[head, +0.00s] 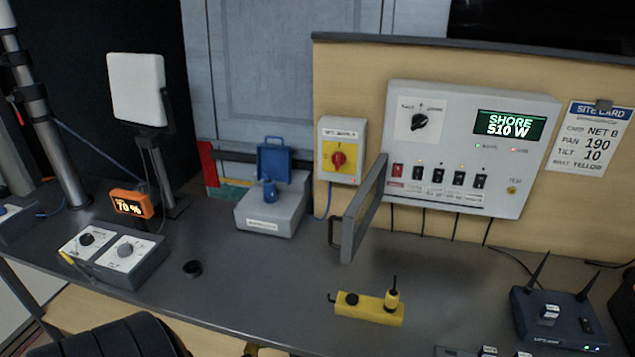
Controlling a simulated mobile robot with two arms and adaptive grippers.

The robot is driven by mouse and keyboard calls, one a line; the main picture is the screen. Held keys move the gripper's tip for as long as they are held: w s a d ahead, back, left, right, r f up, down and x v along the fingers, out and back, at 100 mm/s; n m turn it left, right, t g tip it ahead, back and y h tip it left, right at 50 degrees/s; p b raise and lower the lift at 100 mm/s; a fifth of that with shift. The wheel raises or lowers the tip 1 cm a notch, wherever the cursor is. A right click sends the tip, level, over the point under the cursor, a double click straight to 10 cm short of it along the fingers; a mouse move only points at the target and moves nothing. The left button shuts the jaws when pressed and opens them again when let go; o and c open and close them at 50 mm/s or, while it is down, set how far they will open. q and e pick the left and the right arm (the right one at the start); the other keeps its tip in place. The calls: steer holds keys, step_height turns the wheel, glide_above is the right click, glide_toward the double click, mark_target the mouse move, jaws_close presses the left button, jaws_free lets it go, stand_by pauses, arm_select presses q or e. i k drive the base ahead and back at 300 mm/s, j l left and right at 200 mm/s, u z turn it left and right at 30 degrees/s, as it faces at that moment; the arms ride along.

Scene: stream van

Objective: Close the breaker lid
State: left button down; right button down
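The breaker panel (540,150) is a light grey box on the tan wall board, with a row of breaker switches (438,177), one red and several black. The breaker lid (366,212) is a dark grey flap at the left of the row. It stands swung open, jutting out over the counter and seen nearly edge-on, and the switches are uncovered. A dark handle (333,233) sticks out from the lid's left side. Neither of my grippers shows in the head view.
A yellow device (368,308) with an upright knob lies on the counter below the lid. A grey box with a blue flap (273,160) and a red-yellow switch (339,157) stand left. A router (560,318) stands right. The counter (270,275) directly left of the yellow device is clear.

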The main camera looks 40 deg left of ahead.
mark_target(349, 247)
steer(key=j, duration=2.05)
